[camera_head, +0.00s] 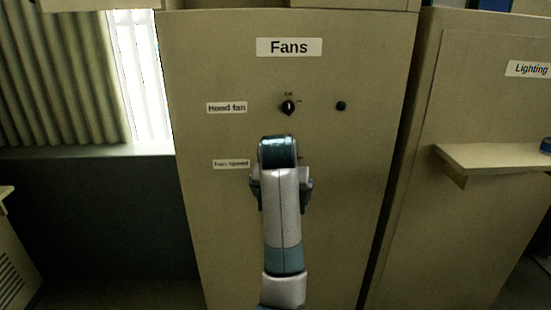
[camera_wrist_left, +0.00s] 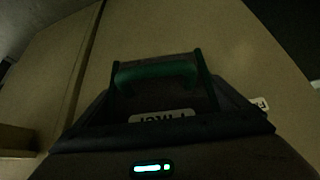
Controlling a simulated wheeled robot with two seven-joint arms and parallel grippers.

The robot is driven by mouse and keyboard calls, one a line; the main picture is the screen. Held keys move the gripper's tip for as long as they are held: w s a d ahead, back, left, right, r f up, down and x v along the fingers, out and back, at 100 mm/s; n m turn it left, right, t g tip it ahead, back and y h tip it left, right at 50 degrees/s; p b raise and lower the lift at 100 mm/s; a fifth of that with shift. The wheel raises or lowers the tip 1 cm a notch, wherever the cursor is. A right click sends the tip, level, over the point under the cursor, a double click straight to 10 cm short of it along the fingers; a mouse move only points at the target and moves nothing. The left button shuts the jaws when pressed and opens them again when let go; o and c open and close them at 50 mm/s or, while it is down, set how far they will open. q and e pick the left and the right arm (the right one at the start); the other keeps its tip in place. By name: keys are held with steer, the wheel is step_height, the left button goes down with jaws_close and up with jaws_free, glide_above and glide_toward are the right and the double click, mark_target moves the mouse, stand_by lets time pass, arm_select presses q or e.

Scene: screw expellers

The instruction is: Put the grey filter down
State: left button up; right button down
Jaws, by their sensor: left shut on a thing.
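In the left wrist view, a dark grey filter (camera_wrist_left: 172,117) shows in part, with a pale label whose lettering is half covered. A dark green bar like a handle (camera_wrist_left: 155,74) spans between two upright dark posts above the label. My left gripper (camera_wrist_left: 160,92) is shut on the filter; the picture is dark and the exact contact is hard to see. In the head view, an arm of mine rises in front of the fan panel and hides its own hand and whatever it holds. My right gripper is not in view.
The tan fan cabinet (camera_head: 218,230) stands straight ahead, with a dark knob (camera_head: 288,107) and a black button (camera_head: 341,106). A tan shelf (camera_head: 490,157) juts from the lighting cabinet (camera_head: 428,230) at the right. A window and curtain are at the left.

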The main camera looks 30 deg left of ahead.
arm_select(q)
steer(key=s+d+f+m+h+b, duration=0.1)
steer(key=s+d+f+m+b, duration=0.1)
steer(key=s+d+f, duration=0.5)
steer(key=s+d+f+m+h+b, duration=0.1)
steer(key=s+d+f+m+b, duration=0.1)
steer(key=s+d+f, duration=0.5)
step_height(320, 180, down, 6)
steer(key=shift+s+d+f+m+t+h, duration=0.15)
steer(key=shift+s+f+m+t+h, duration=0.15)
steer(key=shift+s, duration=0.7)
